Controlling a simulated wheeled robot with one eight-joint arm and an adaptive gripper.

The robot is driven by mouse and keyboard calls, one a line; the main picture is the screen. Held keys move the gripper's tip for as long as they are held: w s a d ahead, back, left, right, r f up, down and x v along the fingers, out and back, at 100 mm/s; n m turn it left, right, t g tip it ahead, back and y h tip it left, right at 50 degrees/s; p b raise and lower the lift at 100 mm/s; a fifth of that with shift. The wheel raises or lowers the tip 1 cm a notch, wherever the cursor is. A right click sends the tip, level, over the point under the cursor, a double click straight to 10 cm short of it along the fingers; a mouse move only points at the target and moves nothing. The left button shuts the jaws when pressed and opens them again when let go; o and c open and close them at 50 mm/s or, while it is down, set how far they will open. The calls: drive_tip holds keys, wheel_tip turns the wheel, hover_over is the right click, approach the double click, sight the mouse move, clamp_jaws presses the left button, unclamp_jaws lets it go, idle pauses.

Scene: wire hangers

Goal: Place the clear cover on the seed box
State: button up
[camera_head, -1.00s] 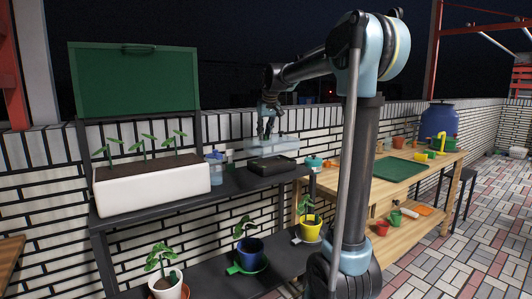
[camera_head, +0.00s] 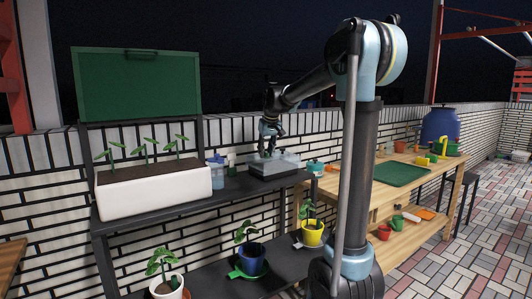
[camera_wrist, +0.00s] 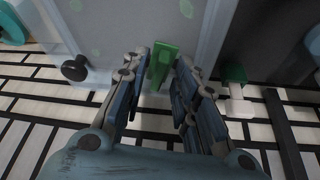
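The clear cover (camera_head: 285,159) lies over the dark seed box (camera_head: 270,172) at the right end of the black shelf's top. In the head view it looks level and touching the box, with a slight offset hard to judge. My gripper (camera_head: 268,151) points down at the cover. In the wrist view the cover (camera_wrist: 125,25) is a pale translucent sheet with a green handle (camera_wrist: 163,65).
A white planter with seedlings (camera_head: 150,190) stands left on the shelf (camera_head: 232,187).

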drive_tip(key=shift+o, duration=0.2)
drive_tip(key=shift+r, duration=0.2)
drive_tip(key=v, duration=1.2)
drive_tip(key=s+d+f+m, duration=0.1)
drive_tip(key=s+d+f, duration=0.4)
drive_tip(key=s+f, duration=0.6)
drive_tip(key=s+d+f+m+g+h, duration=0.1)
drive_tip(key=s+d+f, duration=0.4)
drive_tip(key=s+f, duration=0.6)
drive_tip(key=s+d+f+m+g, duration=0.1)
drive_tip(key=s+d+f+m, duration=0.1)
drive_tip(key=s+d+f, duration=0.4)
drive_tip(key=s+f, duration=0.5)
drive_tip(key=s, duration=0.5)
drive_tip(key=shift+s+f, duration=0.3)
drive_tip(key=shift+f, duration=0.1)
drive_tip(key=shift+d, duration=0.15)
drive_tip(key=shift+w+f, duration=0.2)
drive_tip(key=shift+w, duration=0.3)
